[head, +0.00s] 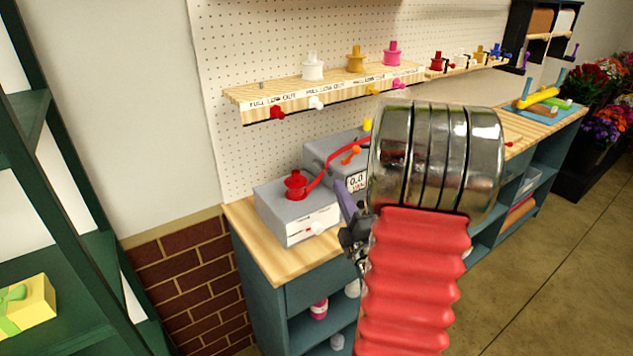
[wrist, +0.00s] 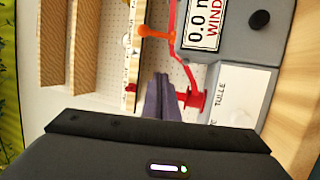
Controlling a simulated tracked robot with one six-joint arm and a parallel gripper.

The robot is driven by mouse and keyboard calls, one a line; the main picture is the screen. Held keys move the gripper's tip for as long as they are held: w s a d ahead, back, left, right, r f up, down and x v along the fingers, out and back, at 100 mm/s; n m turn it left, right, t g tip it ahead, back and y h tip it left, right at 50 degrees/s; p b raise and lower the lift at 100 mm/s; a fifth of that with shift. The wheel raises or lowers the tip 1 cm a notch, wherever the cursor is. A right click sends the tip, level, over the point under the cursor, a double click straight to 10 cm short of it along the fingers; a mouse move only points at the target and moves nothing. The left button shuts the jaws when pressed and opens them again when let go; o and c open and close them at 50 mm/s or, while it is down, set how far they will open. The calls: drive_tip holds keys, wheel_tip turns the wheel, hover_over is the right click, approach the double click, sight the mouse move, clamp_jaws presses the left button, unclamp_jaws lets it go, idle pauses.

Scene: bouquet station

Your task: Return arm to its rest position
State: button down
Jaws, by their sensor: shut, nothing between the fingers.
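My gripper (head: 341,186) shows in the head view beside my red and metal arm, which hides part of it and of the bench. Its slim purple-grey fingers are together and hold nothing; they also show at the centre of the wrist view (wrist: 158,78). In the head view they are in front of the grey winder box (head: 320,155) with the 0.0 m display; I cannot tell the gap. A red spool (head: 295,184) sits on the nearer grey box (head: 270,217), left of my gripper. A red ribbon (head: 325,168) runs from the spool towards an orange piece (head: 351,155).
The wooden bench top (head: 245,240) stands against a white pegboard (head: 240,45). A shelf (head: 265,106) above carries white, yellow and pink spools. A green rack (head: 75,225) with a yellow gift box (head: 27,305) stands left. Open floor (head: 560,270) lies right.

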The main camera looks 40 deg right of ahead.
drive_tip(key=w+a+m+g+y, duration=0.1)
drive_tip(key=w+a, duration=0.1)
drive_tip(key=a, duration=0.1)
drive_tip(key=w+a+m+g+y, duration=0.1)
drive_tip(key=w+a+m+g, duration=0.1)
drive_tip(key=w+a, duration=0.1)
drive_tip(key=w+a+m+g+y, duration=0.1)
drive_tip(key=w+a+g, duration=0.1)
drive_tip(key=w+a, duration=0.1)
drive_tip(key=shift+a+r+m, duration=0.2)
drive_tip(key=shift+a+m, duration=0.2)
drive_tip(key=shift+a, duration=0.35)
drive_tip(key=s+a+m+g+y, duration=0.3)
drive_tip(key=s+a, duration=0.6)
drive_tip(key=a, duration=0.3)
drive_tip(key=s+a+m+g+y, duration=0.3)
drive_tip(key=s+a, duration=0.6)
drive_tip(key=a, duration=0.4)
drive_tip(key=m+g, duration=0.1)
drive_tip(key=g, duration=0.1)
drive_tip(key=shift+s+a+g, duration=0.15)
drive_tip(key=shift+s+g, duration=0.15)
drive_tip(key=shift+s, duration=0.1)
